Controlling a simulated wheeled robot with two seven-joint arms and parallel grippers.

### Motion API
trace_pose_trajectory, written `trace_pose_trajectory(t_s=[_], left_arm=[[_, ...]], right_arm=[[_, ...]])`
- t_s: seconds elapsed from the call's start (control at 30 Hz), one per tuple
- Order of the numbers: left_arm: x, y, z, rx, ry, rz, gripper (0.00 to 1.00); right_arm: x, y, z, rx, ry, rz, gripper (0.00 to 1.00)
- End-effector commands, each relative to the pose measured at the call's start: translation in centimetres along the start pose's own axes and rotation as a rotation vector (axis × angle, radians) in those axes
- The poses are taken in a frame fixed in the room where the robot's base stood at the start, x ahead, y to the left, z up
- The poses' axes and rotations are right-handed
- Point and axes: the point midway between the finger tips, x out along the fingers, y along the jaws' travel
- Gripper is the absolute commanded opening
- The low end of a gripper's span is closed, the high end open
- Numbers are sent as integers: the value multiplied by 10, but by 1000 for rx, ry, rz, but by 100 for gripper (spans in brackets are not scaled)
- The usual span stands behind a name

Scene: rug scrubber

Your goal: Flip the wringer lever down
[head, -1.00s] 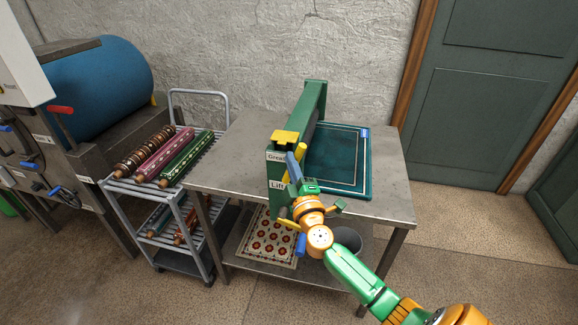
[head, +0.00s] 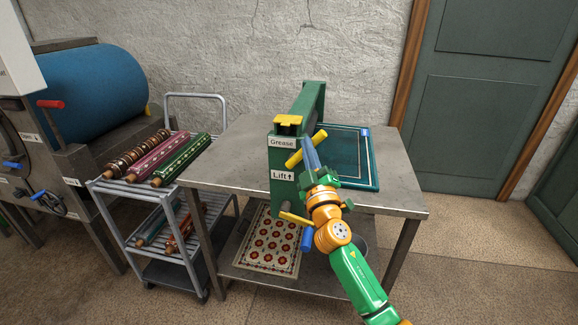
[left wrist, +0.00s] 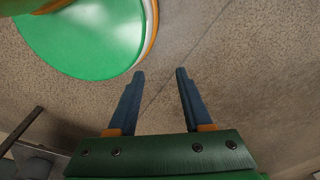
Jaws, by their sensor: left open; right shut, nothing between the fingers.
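The wringer (head: 282,195) is a green frame on the metal table, with a yellow block on top and labels reading "Grease" and "Lift" with an up arrow. Its yellow lever (head: 294,159) slants up to the right across the frame's near end. My right gripper (head: 307,143) is shut and empty; its blue fingers overlap the lever's middle, and I cannot tell if they touch it. A lower yellow crank (head: 294,218) with a blue handle (head: 307,240) is beside my wrist. My left gripper (left wrist: 160,73) is open and empty above the floor, outside the head view.
A dark teal rug (head: 350,160) lies on the metal table (head: 235,165) behind the wringer. A patterned rug (head: 270,240) and part of a bucket are on the shelf below. A cart (head: 180,185) with rolled rugs (head: 160,155) stands left. Floor on the right is clear.

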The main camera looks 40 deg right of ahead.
Motion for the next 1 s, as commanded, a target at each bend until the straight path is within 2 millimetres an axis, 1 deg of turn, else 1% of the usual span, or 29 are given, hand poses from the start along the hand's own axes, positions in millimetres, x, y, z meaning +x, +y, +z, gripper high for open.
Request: trace_pose_trajectory(t_s=[0.03, 0.3, 0.5, 0.6, 0.73, 0.83, 0.9, 1.0], left_arm=[[26, 0, 2, 0, 0, 0, 50], [87, 1, 8, 0, 0, 0, 50], [129, 2, 12, 0, 0, 0, 50], [145, 2, 13, 0, 0, 0, 50], [160, 1, 13, -7, 6, -4, 50], [168, -9, 9, -14, 20, -20, 50], [172, -17, 6, -15, 28, -33, 50], [176, -23, 1, -16, 39, -42, 50]], right_arm=[[-6, -9, 13, 39, 0, 24, 0], [-16, -8, 31, 263, 0, 154, 0], [-22, -11, 43, 418, -1, 245, 0], [-25, -12, 47, 487, -1, 285, 0], [-27, -14, 51, 565, -2, 329, 0], [-28, -15, 53, 612, -3, 357, 0], [-29, -15, 54, 609, -2, 358, 0], [-30, -15, 56, 606, -1, 358, 0]])
